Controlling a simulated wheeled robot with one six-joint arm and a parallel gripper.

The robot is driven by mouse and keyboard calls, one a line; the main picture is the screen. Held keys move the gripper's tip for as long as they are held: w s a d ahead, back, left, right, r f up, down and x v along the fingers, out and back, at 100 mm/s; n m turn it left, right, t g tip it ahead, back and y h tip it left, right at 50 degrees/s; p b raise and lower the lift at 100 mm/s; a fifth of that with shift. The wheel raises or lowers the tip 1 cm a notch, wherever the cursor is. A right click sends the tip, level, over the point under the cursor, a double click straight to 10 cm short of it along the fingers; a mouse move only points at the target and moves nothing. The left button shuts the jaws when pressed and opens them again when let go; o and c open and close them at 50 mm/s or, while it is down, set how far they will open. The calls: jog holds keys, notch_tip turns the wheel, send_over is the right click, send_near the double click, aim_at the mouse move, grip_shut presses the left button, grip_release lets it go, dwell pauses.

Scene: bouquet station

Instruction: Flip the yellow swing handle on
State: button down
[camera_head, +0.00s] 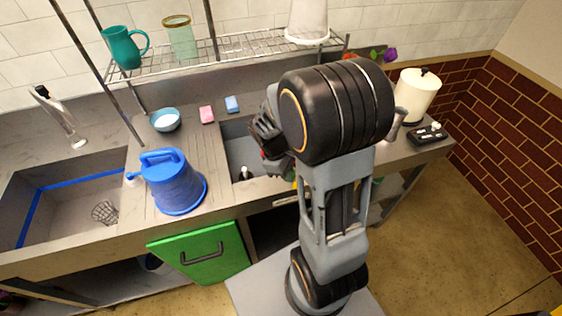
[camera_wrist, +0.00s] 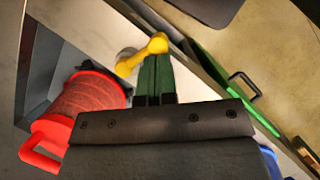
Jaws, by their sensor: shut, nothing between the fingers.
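The yellow swing handle (camera_wrist: 143,55) is a short bar with rounded ends, in the upper middle of the wrist view. It lies at a slant by the counter's front edge, right at the tips of my gripper (camera_wrist: 153,62). The gripper's dark green fingers are together with nothing between them. The handle overlaps the fingertips in the picture; I cannot tell whether they touch. In the head view my arm hides the fingers, and only a small yellow patch (camera_head: 296,184) shows beside it.
A red container (camera_wrist: 90,100) with a side handle sits in the sink at left in the wrist view. A blue watering can (camera_head: 173,185) stands on the counter. Below is a green cabinet door (camera_head: 203,255) with a dark handle. A wire shelf (camera_head: 225,52) runs above.

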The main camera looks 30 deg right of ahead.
jog(key=w+a, duration=0.1)
jog(key=w, duration=0.1)
jog(key=w+a+r, duration=0.1)
jog(key=w, duration=0.1)
jog(key=shift+a+r, duration=0.1)
jog(key=shift+a, duration=0.3)
jog(key=v, duration=0.8)
jog(key=shift+r, duration=0.4)
jog(key=shift+s, duration=0.15)
